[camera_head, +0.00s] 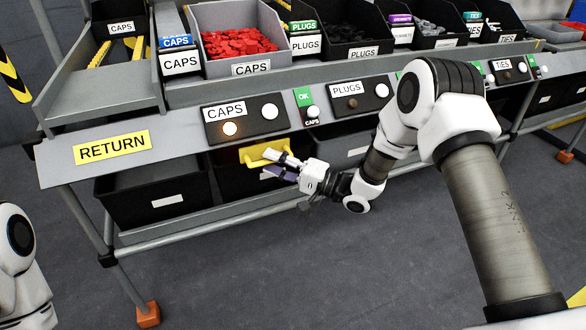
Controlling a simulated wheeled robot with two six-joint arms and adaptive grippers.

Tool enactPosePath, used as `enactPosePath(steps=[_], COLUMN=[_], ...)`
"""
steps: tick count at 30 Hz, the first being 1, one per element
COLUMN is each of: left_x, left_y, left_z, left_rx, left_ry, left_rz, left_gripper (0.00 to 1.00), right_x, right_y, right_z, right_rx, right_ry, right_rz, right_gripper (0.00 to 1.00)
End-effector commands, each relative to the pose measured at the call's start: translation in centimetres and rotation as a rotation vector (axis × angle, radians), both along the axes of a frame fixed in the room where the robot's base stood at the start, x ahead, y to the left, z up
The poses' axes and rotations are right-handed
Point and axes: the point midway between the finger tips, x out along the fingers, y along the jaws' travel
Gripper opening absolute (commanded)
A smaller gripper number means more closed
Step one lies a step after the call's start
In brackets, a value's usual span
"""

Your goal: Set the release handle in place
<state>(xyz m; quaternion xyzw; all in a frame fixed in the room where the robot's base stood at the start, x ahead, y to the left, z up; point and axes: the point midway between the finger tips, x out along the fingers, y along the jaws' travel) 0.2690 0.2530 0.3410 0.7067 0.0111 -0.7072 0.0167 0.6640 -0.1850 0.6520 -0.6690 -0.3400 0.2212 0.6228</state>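A yellow release handle (264,153) sits on the front of a black bin below the CAPS panel. My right gripper (272,165) is at the handle's right end, its fingers pointing left. One finger overlaps the handle's right part in the picture, and the purple-tipped finger is just below it. The fingers are apart, with nothing seen between them. I cannot tell whether they touch the handle. Of my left arm only a white link shows at the lower left edge; its gripper is out of view.
A RETURN label (112,147) marks the ledge at the left, with a black bin (152,192) below. A grey rail (190,219) runs under the bins. Red caps (240,43) fill an upper bin. Floor in front is clear.

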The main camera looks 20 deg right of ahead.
Motion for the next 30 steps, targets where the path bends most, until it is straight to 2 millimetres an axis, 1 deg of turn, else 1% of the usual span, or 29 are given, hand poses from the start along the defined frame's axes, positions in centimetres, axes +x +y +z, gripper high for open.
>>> enactPosePath(steps=[1, 6, 9, 12, 16, 28, 29, 30], left_x=[0.0, 0.0, 0.0, 0.0, 0.0, 0.0, 0.0, 0.0], left_y=[0.0, 0.0, 0.0, 0.0, 0.0, 0.0, 0.0, 0.0], left_z=[0.0, 0.0, 0.0, 0.0, 0.0, 0.0, 0.0, 0.0], left_rx=[0.000, 0.000, 0.000, 0.000, 0.000, 0.000, 0.000, 0.000], left_ry=[0.000, 0.000, 0.000, 0.000, 0.000, 0.000, 0.000, 0.000], left_rz=[0.000, 0.000, 0.000, 0.000, 0.000, 0.000, 0.000, 0.000], left_gripper=[0.40, 0.40, 0.40, 0.40, 0.40, 0.40, 0.40, 0.40], right_x=[-0.7, -3.7, -5.2, -6.2, -6.6, -6.6, -6.7, -6.8], right_y=[-1.0, -4.3, -5.9, -6.9, -7.2, -7.2, -7.2, -7.0], right_z=[-0.1, -0.6, -0.9, -1.1, -1.2, -1.3, -1.5, -2.1], right_rx=[0.005, 0.006, 0.005, 0.003, 0.001, 0.001, 0.001, -0.002], right_ry=[0.002, 0.001, 0.000, -0.001, -0.002, -0.001, 0.004, 0.015], right_rz=[-0.005, -0.007, -0.006, -0.004, -0.001, -0.001, 0.000, 0.003], right_gripper=[0.39, 0.39, 0.39, 0.39, 0.39, 0.39, 0.39, 0.39])
